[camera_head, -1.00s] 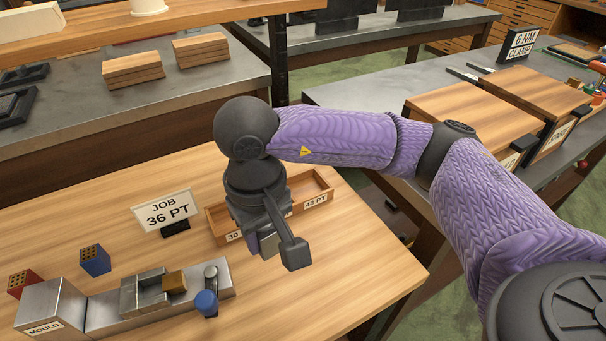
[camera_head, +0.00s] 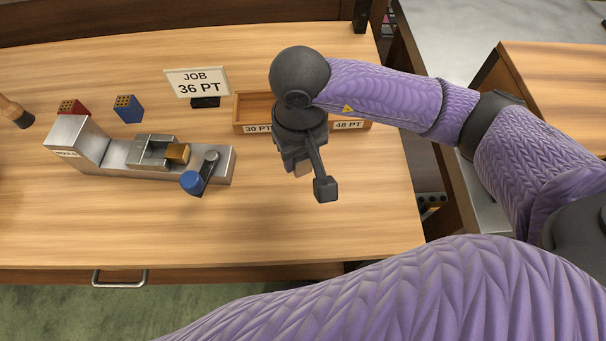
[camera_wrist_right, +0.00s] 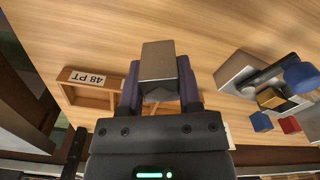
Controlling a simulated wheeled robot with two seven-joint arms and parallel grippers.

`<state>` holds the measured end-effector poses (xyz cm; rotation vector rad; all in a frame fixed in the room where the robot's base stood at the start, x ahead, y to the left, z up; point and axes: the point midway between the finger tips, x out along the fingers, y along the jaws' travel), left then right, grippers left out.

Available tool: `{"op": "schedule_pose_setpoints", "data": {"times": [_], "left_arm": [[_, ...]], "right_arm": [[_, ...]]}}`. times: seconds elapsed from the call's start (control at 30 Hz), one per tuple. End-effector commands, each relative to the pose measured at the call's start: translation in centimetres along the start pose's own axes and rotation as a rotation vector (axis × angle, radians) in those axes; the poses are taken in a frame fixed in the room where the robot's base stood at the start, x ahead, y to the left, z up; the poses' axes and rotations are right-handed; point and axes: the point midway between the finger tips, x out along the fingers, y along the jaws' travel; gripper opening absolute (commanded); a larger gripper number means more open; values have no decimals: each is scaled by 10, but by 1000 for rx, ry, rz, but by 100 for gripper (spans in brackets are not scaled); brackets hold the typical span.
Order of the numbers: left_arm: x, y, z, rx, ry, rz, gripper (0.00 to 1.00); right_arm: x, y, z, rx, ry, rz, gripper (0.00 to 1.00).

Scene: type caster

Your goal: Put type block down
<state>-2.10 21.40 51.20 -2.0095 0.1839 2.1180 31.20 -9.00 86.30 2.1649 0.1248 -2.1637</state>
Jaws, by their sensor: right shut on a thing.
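My right gripper (camera_head: 299,160) is in front of the wooden tray's middle, above the table. In the right wrist view its two dark fingers (camera_wrist_right: 159,88) are shut on the type block (camera_wrist_right: 158,60), a grey-brown rectangular piece. The block (camera_head: 304,171) shows only slightly below the gripper in the head view. The wooden tray (camera_head: 253,95) carries labels reading 30 PT and 48 PT. Its middle is hidden behind my gripper. The sign (camera_head: 197,82) beside it reads JOB 36 PT. Whether the block touches anything below is unclear. My left gripper is out of view.
The metal mould (camera_head: 120,160) with a blue-knobbed lever (camera_head: 192,182) stands left of my gripper. A blue block (camera_head: 128,108) and a red block (camera_head: 72,107) stand behind it. The table front is clear. A wooden-handled tool (camera_head: 13,112) lies at far left.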

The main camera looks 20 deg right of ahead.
Motion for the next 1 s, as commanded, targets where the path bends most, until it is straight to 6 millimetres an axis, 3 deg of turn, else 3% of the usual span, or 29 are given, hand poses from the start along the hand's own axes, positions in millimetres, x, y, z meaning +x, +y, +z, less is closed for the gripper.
{"op": "schedule_pose_setpoints", "data": {"times": [0.03, 0.33, 0.7, 0.73, 0.87, 1.0], "left_arm": [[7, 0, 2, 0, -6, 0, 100], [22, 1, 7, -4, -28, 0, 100], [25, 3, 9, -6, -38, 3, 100], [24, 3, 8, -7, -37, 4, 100], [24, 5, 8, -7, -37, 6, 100], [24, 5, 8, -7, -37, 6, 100]], "right_arm": [[15, 0, 1, 1, -5, 0, 0], [62, 0, 0, 1, -3, 0, 0], [68, 0, 0, 0, 1, 0, 0], [66, 0, 0, 0, 1, 1, 50], [66, 0, 0, 0, 0, 1, 78], [66, 1, 0, 0, 0, 1, 79]]}}
